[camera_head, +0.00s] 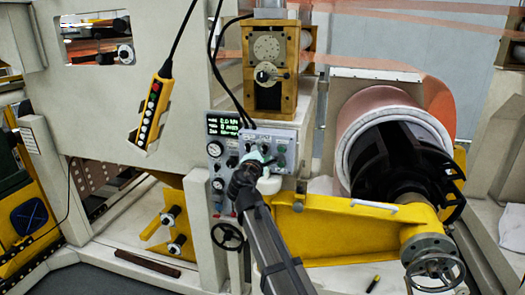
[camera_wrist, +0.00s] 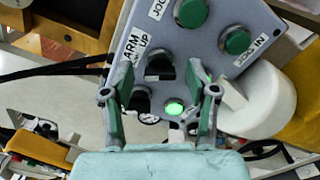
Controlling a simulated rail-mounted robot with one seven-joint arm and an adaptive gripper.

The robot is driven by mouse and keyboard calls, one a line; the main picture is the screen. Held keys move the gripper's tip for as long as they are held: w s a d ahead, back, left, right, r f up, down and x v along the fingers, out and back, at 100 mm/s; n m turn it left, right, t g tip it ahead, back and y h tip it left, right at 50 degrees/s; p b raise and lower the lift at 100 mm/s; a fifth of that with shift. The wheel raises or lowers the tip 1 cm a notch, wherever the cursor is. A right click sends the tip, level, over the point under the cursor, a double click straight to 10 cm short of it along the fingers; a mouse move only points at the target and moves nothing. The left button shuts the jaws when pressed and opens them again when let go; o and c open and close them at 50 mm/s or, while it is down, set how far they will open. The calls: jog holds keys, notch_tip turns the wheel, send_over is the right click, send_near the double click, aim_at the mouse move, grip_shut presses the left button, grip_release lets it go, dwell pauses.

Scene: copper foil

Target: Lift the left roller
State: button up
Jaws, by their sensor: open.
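A grey control panel (camera_head: 268,138) stands on a white housing near the middle of the head view. In the wrist view the panel (camera_wrist: 225,55) has a label reading "ARM UP", a black selector switch (camera_wrist: 160,68), a second black knob (camera_wrist: 140,101) and a lit green button (camera_wrist: 174,108). My gripper (camera_wrist: 160,92) is open, its fingers spread either side of the selector and lit button. Contact cannot be told. In the head view my gripper (camera_head: 249,168) is at the panel's lower left and hides part of it. Which roller is the left one cannot be told.
A large copper foil roll (camera_head: 384,115) on a black core stands to the right, above a yellow arm (camera_head: 335,225) with a handwheel (camera_head: 433,270). A yellow pendant (camera_head: 152,112) hangs to the left. Gauges and a readout (camera_head: 222,125) flank the panel.

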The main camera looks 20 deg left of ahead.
grip_shut()
